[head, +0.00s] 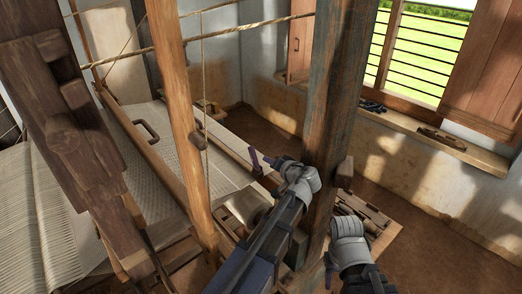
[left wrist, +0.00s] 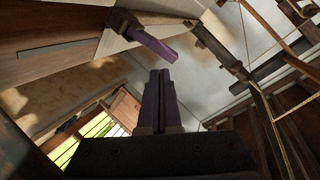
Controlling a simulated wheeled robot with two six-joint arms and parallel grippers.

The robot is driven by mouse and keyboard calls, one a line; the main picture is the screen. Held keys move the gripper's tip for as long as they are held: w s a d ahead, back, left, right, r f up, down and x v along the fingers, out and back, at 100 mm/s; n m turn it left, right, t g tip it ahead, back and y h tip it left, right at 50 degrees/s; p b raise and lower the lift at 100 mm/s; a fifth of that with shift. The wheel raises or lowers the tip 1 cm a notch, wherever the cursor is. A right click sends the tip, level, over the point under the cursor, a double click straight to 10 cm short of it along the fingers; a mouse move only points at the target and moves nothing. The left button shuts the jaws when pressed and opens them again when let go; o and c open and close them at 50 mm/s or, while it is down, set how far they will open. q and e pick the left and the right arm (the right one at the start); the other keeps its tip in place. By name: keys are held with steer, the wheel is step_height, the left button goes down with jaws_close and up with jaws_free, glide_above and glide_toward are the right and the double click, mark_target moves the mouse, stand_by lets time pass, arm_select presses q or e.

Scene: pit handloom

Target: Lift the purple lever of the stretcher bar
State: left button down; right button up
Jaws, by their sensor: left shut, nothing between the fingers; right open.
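The purple lever (head: 254,161) shows in the head view as a small upright strip just left of my left gripper (head: 274,161). In the left wrist view the purple lever (left wrist: 152,43) sticks out from a dark wooden block (left wrist: 122,20), slanting down to the right. My left gripper (left wrist: 160,98) is shut and empty, its fingertips pointing toward the lever with a visible gap below its free end. The stretcher bar cannot be made out clearly. My right gripper (head: 329,269) is low at the right of the thick post, with its fingers only partly in view.
A thick dark post (head: 333,90) stands right beside my left gripper. A thinner wooden post (head: 178,120) and a rope (head: 205,80) stand to the left. White cloth (head: 160,135) is stretched on the loom. A wooden tray (head: 372,222) lies behind the thick post.

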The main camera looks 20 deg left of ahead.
mark_target(254, 158)
arm_select(q)
steer(key=m+p, duration=0.1)
steer(key=m, duration=0.1)
steer(key=d+r+m, duration=0.1)
steer(key=m, duration=0.2)
steer(key=m+p, duration=0.1)
steer(key=m, duration=0.2)
steer(key=shift+s+d+r+h+p, duration=0.3)
steer(key=shift+s+d+r, duration=0.05)
steer(key=shift+r, duration=0.05)
steer(key=b+x, duration=0.4)
steer(key=x, duration=0.5)
steer(key=shift+a+f, duration=0.1)
steer(key=shift+f, duration=0.1)
steer(key=shift+w+a+f, duration=0.1)
steer(key=shift+w+a, duration=0.15)
